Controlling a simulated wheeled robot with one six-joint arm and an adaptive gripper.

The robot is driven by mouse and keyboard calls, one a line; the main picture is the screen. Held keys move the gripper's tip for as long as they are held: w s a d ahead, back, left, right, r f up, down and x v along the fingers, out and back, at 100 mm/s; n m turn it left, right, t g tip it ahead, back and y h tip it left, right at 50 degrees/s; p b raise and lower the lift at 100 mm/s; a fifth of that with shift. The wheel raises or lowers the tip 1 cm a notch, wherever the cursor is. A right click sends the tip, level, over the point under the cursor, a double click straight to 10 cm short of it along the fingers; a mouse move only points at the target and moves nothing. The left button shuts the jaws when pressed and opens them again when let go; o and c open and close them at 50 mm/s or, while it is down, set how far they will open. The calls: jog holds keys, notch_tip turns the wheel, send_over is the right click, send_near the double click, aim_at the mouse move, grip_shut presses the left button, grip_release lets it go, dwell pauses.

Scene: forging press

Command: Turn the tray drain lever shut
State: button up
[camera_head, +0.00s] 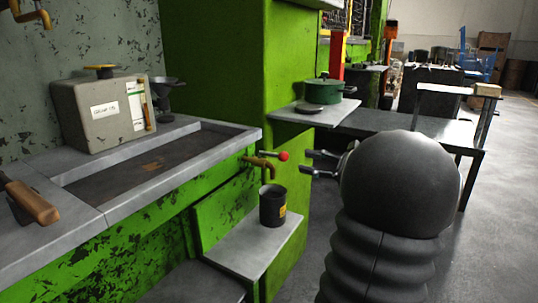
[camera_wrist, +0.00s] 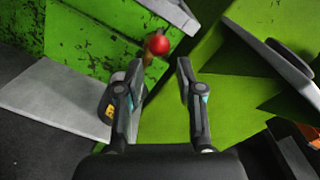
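The tray drain lever shows as a brass spigot (camera_head: 265,166) with a red ball (camera_head: 283,156) on the end of its handle, on the green wall below the tray's (camera_head: 180,184) right end. In the wrist view the red ball (camera_wrist: 158,44) is just ahead of the fingertips, slightly left of the middle of the gap. My gripper (camera_head: 310,164) is open and empty, to the right of the ball and apart from it. In the wrist view its two fingers (camera_wrist: 160,70) are spread. My arm hides nothing of the ball.
A dark mug (camera_head: 272,207) stands on a grey shelf (camera_head: 240,240) below the spigot. A green pot (camera_head: 323,91) and a small dark dish (camera_head: 308,111) are on a ledge behind. A grey box (camera_head: 95,112) stands behind the tray. Open floor lies at right.

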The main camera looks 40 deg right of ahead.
aim_at(279, 156)
jog(key=x, duration=1.1)
jog(key=shift+w+a+p, duration=0.25)
jog(key=shift+w+p, duration=0.05)
grip_shut()
